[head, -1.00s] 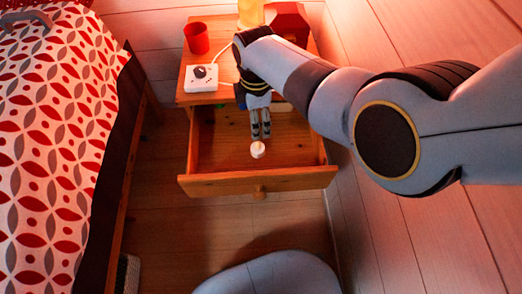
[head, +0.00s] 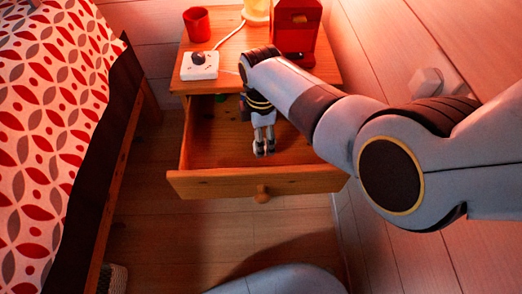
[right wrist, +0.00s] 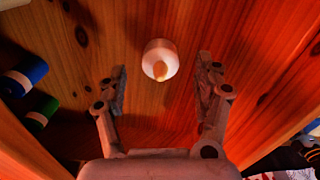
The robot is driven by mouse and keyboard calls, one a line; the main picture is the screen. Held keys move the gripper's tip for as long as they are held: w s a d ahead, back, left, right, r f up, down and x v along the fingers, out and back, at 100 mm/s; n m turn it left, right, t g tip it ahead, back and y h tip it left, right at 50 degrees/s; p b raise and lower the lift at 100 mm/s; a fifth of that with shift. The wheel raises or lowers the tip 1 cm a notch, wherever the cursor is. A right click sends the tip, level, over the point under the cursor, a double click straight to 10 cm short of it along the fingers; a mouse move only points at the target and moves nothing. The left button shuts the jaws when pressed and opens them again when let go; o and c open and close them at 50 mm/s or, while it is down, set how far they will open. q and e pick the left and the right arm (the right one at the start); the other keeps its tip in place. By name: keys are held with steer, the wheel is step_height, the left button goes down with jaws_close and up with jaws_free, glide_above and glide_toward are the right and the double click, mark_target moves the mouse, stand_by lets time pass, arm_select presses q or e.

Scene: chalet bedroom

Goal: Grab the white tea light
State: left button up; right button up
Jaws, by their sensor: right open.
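The white tea light (right wrist: 160,58) lies on the wooden drawer floor in the right wrist view, a small white cylinder with a pale flame-shaped tip. My right gripper (right wrist: 163,88) is open, with one finger on each side just below the tea light in that view and nothing between them. In the head view my right gripper (head: 264,150) reaches down into the open drawer (head: 215,183), and the tea light is hidden there. My left gripper is in neither view.
Blue and green capped cylinders (right wrist: 22,77) lie at the drawer's left in the right wrist view. On the nightstand (head: 228,48) stand a red cup (head: 197,25), a white socket box (head: 200,66) and a red box (head: 296,28). A bed (head: 50,120) stands left.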

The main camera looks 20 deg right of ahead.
step_height(320, 180, down, 3)
steer(key=shift+s+f+b, duration=0.1)
steer(key=shift+f+b, duration=0.05)
steer(key=shift+b, duration=0.9)
steer(key=shift+f+b, duration=0.3)
steer(key=shift+b, duration=0.1)
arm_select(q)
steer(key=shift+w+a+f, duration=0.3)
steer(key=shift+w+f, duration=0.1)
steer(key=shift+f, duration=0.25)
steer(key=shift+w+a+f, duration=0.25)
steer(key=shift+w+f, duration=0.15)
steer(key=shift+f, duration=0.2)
arm_select(e)
steer(key=shift+r, duration=0.1)
steer(key=shift+c, duration=0.2)
